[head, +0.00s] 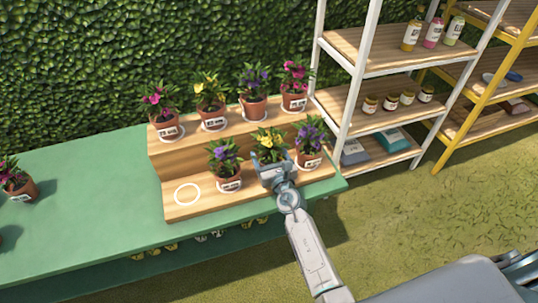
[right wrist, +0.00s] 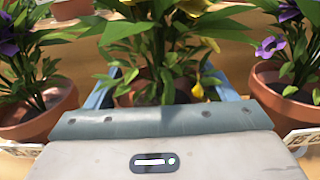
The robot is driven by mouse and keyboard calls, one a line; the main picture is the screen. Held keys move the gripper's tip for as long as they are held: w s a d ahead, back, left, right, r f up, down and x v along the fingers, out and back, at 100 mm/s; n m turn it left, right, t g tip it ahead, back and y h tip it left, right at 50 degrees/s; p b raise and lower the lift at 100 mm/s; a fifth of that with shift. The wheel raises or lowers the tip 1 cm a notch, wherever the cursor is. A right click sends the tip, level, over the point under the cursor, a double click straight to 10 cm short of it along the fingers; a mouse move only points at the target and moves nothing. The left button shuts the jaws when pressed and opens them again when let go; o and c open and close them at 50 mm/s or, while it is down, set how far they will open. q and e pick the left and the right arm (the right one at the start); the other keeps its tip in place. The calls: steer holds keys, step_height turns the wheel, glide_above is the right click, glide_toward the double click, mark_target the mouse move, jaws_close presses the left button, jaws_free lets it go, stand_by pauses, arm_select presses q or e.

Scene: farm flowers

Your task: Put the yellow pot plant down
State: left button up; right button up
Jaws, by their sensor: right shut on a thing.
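The yellow pot plant (head: 268,142) is at the middle of the lower step of the wooden stand (head: 168,170), between two purple-flowered pots. My right gripper (head: 273,164) is shut on its pot from the front. In the right wrist view, the yellow plant (right wrist: 158,45) rises between the blue fingers of my right gripper (right wrist: 165,90). Its pot is mostly hidden by the gripper, so I cannot tell whether its base touches the step. My left gripper is not in view.
Purple-flowered pots (head: 226,164) (head: 309,142) stand close on both sides. Several pots line the upper step, including another yellow one (head: 211,99). An empty white ring (head: 187,194) marks the lower step's left. A white shelf (head: 370,88) stands right of the green table (head: 90,200).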

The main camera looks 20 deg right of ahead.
steer(key=shift+f, duration=0.25)
steer(key=o, duration=1.3)
